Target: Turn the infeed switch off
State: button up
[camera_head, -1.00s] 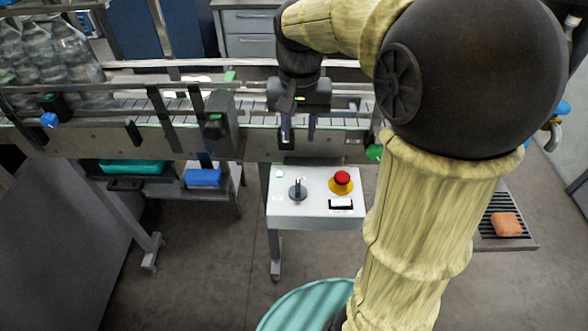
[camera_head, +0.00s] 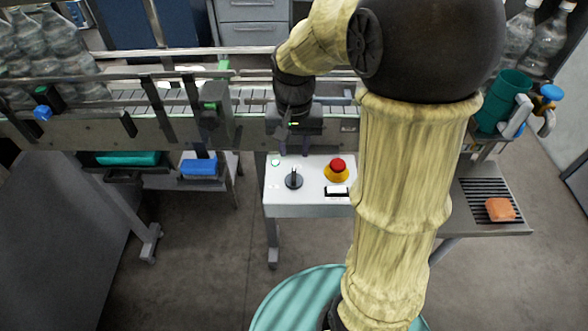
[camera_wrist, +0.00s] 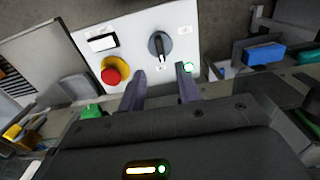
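The infeed switch (camera_head: 294,179) is a black rotary knob on a round dark base, at the left of a light grey control panel (camera_head: 310,209). In the head view its handle stands roughly upright. In the wrist view the knob (camera_wrist: 160,46) lies just beyond my fingertips, in line with the gap between them, and its pale-marked bar points towards me. My gripper (camera_head: 294,151) is above the panel's far edge. It also shows in the wrist view (camera_wrist: 160,78), its two dark fingers apart with nothing between them. The panel's small labels are unreadable.
A red emergency button (camera_head: 338,165) on a yellow base and a black-framed white rocker (camera_head: 337,191) sit right of the knob. A lit green lamp (camera_wrist: 188,67) is close to one finger. The conveyor (camera_head: 150,130) runs behind the panel. Open floor lies left of the panel.

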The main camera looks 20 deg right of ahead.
aim_at(294, 174)
notch_tip(294, 174, down, 9)
jog(key=shift+r, duration=0.1)
dwell(0.3)
grip_shut()
